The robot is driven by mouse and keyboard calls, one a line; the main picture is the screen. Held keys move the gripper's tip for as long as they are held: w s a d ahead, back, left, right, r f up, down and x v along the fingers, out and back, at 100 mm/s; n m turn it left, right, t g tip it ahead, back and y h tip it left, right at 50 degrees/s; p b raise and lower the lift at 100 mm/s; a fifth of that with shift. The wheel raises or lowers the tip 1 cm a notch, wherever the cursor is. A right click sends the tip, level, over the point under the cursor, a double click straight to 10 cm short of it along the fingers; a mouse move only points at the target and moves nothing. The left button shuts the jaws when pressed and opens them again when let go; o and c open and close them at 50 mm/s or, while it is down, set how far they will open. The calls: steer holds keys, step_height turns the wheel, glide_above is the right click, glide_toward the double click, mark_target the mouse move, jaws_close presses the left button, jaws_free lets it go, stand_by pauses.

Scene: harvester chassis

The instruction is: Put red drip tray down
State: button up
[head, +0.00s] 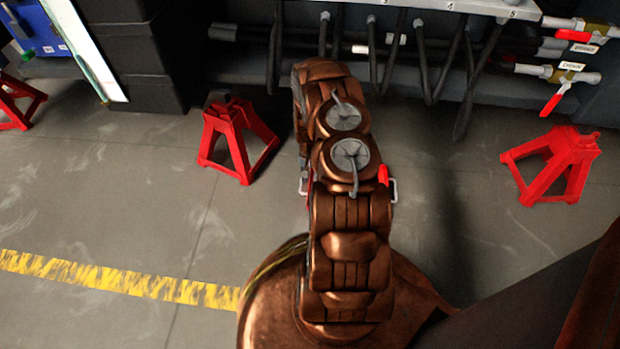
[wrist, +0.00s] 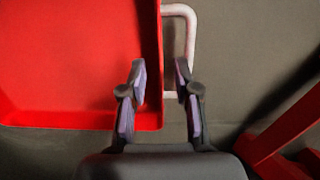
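The red drip tray (wrist: 70,60) fills the left of the wrist view, with a pale loop handle (wrist: 189,35) on its right side. My gripper (wrist: 160,75) is open, its two fingers apart. The left finger overlaps the tray's edge and the right finger overlaps the handle's outer bar. I see no clear grip on either. In the head view my arm hides most of the tray; only a red bit (head: 383,175) and a handle (head: 393,190) show beside it. The fingertips are hidden there. I cannot tell whether the tray touches the floor.
Red jack stands stand at the centre left (head: 238,140), right (head: 555,165) and far left (head: 15,102). Hoses (head: 424,65) and red-handled valves (head: 556,95) hang along the chassis at the back. Concrete floor (head: 130,190) with a yellow stripe (head: 120,279) is clear on the left.

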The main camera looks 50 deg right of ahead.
steer(key=w+a+r+n+p, duration=0.1)
steer(key=a+r, duration=0.3)
steer(key=r, duration=0.9)
steer(key=w+a+r+n+p, duration=0.15)
steer(key=a+r, duration=0.35)
steer(key=r, duration=0.8)
steer(key=s+a+r+n+g, duration=0.1)
steer(key=s+a+r, duration=0.2)
steer(key=a+r, duration=0.25)
steer(key=s+a+r+n, duration=0.1)
steer(key=s+a+r, duration=0.25)
steer(key=r, duration=0.35)
steer(key=s+a+r+n, duration=0.2)
steer(key=s+a+r, duration=0.2)
steer(key=s, duration=0.3)
steer(key=s+a+r+n, duration=0.2)
steer(key=s+a+r, duration=0.2)
steer(key=s+a, duration=0.2)
steer(key=s+a+r+n+g, duration=0.1)
steer(key=s+a+r+n, duration=0.1)
steer(key=s+a, duration=0.3)
steer(key=s+r, duration=0.1)
steer(key=s, duration=0.3)
steer(key=shift+s+a+r+h, duration=0.2)
steer(key=shift+s+r+h, duration=0.05)
steer(key=shift+r+h, duration=0.15)
steer(key=shift+r, duration=0.1)
